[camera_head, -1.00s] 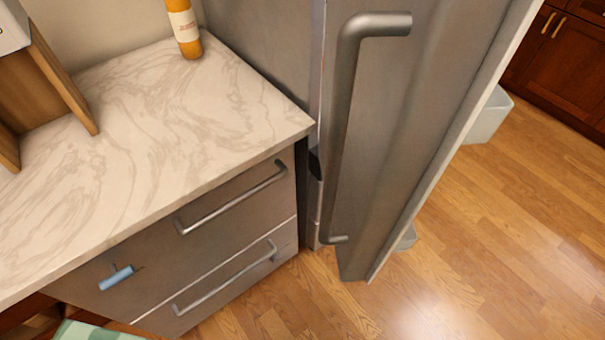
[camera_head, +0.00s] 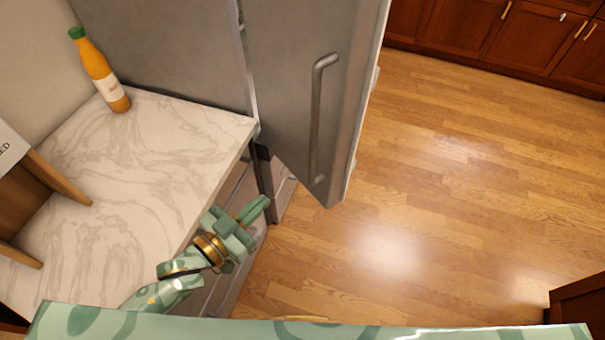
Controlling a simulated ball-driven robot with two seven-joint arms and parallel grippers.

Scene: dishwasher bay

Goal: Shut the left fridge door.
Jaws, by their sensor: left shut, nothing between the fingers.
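The left fridge door (camera_head: 290,75) is grey metal and stands swung open, its edge pointing toward the open floor on the right. Its long vertical handle (camera_head: 316,115) is on the face turned toward me. My left gripper (camera_head: 262,204) is shut and empty. It appears in front of the counter's drawers, below and left of the door's lower corner, apart from the handle in the picture. The fridge interior is hidden behind the door. My right gripper is not in view.
A marble counter (camera_head: 150,160) with an orange bottle (camera_head: 100,72) and a wooden stand (camera_head: 45,185) fills the left. Drawers are below it. Clear wooden floor (camera_head: 440,180) lies to the right, with dark red cabinets (camera_head: 470,35) at the back.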

